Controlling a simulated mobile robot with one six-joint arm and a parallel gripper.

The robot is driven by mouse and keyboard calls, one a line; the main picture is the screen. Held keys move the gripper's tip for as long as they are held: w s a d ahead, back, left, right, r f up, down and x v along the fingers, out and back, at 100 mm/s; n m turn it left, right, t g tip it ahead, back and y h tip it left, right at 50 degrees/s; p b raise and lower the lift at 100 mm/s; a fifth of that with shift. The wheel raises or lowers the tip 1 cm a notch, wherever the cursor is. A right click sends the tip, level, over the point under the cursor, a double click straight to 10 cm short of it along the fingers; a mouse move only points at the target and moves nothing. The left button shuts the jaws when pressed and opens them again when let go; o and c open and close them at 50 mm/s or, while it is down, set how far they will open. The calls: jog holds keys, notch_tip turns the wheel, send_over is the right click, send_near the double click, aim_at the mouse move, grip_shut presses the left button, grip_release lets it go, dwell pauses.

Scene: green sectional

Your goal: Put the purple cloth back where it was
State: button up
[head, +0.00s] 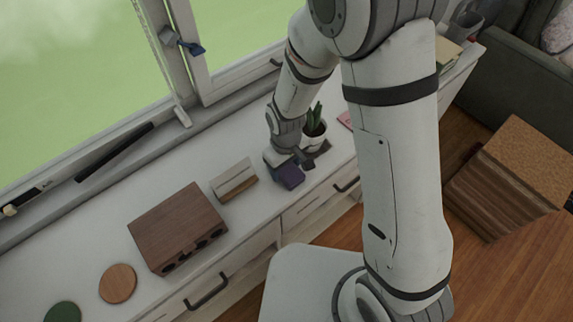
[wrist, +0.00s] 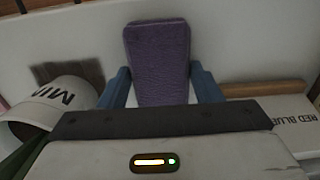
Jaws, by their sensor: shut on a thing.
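The purple cloth (wrist: 158,62) is a folded, block-like piece between the two blue fingers of my gripper (wrist: 162,88) in the wrist view. My gripper is shut on it. I cannot tell whether the cloth touches the top.
A potted plant (head: 314,130) stands close behind my gripper; its white pot (wrist: 62,100) shows at left in the wrist view. A wood-and-white block (head: 234,181), a brown wooden box (head: 178,228) and a round wooden disc (head: 118,283) lie to the left. A window runs behind.

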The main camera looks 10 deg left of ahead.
aim_at(286, 169)
jog(key=o, duration=0.9)
jog(key=shift+o, duration=0.2)
notch_tip(286, 169, up, 12)
jog(key=b, duration=0.2)
jog(key=s+d+r+m+t, duration=0.1)
jog(key=s+d+r+m, duration=0.1)
jog(key=d, duration=0.5)
jog(key=s+d+r+m+t, duration=0.1)
jog(key=s+d+r+m, duration=0.2)
jog(key=d+r, duration=0.4)
jog(key=s+d+r+m+t, duration=0.1)
jog(key=s+d+r+m, duration=0.2)
jog(key=d, duration=0.6)
jog(key=shift+s+r+m+t+p, duration=0.2)
jog(key=shift+r+m+t+p, duration=0.1)
jog(key=shift+r+m, duration=0.6)
jog(key=shift+d, duration=0.1)
jog(key=b+x, duration=0.3)
jog(key=shift+s+f, duration=0.3)
